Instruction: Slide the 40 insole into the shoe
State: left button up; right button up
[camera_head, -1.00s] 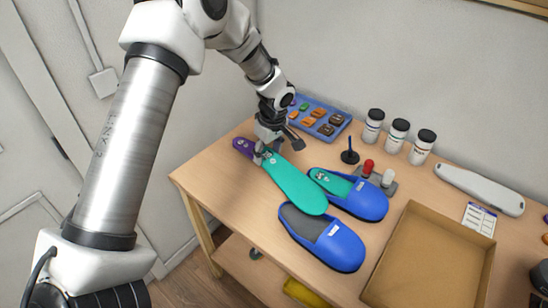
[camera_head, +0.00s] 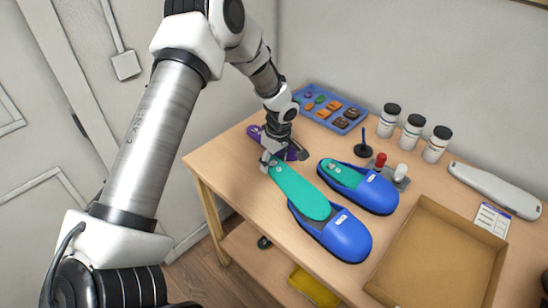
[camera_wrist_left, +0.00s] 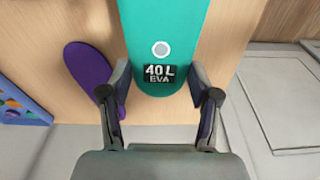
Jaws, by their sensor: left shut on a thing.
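My left gripper (camera_head: 270,160) is shut on the heel end of a teal insole (camera_head: 300,188). The wrist view shows the left fingers (camera_wrist_left: 160,82) on either side of the insole (camera_wrist_left: 165,22), which is marked "40 L EVA". The insole's toe end lies over the opening of the nearer blue shoe (camera_head: 346,239); I cannot tell how far its tip is inside. A second blue shoe (camera_head: 374,192), behind it, has a teal insole in its opening. My right gripper is not in view.
A purple insole (camera_head: 256,134) lies behind the gripper, also in the wrist view (camera_wrist_left: 84,66). A blue tray (camera_head: 322,101) of small parts, a black stand (camera_head: 364,148) and jars (camera_head: 412,132) stand behind. An open cardboard box (camera_head: 440,255) is right of the shoes.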

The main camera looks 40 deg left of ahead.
aim_at(303, 193)
pick_arm(q)
jog(key=shift+s+d+f, duration=0.15)
jog(key=shift+d+f, duration=0.1)
jog(key=shift+d, duration=0.7)
jog(key=shift+s+d+f, duration=0.1)
jog(key=shift+d+f, duration=0.1)
jog(key=shift+d, duration=0.75)
jog(key=shift+s+d+f, duration=0.15)
jog(key=shift+d+f, duration=0.05)
jog(key=shift+d, duration=0.8)
jog(key=d, duration=0.3)
jog(key=shift+s+d+f, duration=0.15)
jog(key=shift+s+f, duration=0.1)
jog(key=shift+s, duration=0.05)
jog(key=shift+s+d+f+h, duration=0.1)
jog(key=shift+d+f+h, duration=0.1)
jog(key=shift+d, duration=0.6)
jog(key=shift+s+d+f+h, duration=0.1)
jog(key=shift+d+f, duration=0.1)
jog(key=shift+d, duration=0.55)
jog(key=o, duration=1)
